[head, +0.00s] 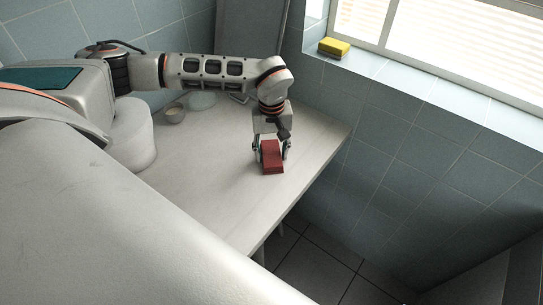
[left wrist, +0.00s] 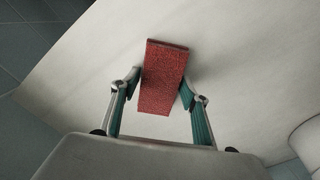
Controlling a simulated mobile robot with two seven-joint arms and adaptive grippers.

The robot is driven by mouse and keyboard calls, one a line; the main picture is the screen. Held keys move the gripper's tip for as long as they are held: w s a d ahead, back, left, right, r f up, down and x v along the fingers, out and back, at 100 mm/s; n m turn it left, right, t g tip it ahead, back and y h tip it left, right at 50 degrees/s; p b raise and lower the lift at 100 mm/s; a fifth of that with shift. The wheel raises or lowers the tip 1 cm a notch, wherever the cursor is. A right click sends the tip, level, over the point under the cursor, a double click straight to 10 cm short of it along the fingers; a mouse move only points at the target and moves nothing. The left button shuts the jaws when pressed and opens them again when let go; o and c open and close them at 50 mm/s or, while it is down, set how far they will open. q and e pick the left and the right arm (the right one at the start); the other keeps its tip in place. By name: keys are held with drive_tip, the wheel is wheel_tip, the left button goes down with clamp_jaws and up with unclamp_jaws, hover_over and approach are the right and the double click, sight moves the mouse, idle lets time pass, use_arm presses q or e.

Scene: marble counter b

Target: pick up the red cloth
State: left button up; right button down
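The red cloth (head: 272,159) is a folded, block-like red piece on the pale counter, near its far right end. In the left wrist view the cloth (left wrist: 162,78) lies between the two fingers. My left gripper (head: 270,150) points down over the cloth, with one finger on each side. In the left wrist view my left gripper (left wrist: 162,82) has both fingertips very close to the cloth's long edges. I cannot tell whether they press on it. The cloth appears to rest on the counter. My right gripper is not in view.
The counter (head: 215,190) is bare in front of the cloth, and its edge drops to a tiled floor (head: 320,270). A yellow sponge (head: 334,47) lies on the window ledge.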

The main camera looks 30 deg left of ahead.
sight(272, 154)
use_arm(q)
drive_tip(key=c, duration=0.5)
drive_tip(key=shift+c, duration=0.2)
wheel_tip(272, 154, up, 20)
drive_tip(key=o, duration=0.6)
drive_tip(key=c, duration=0.4)
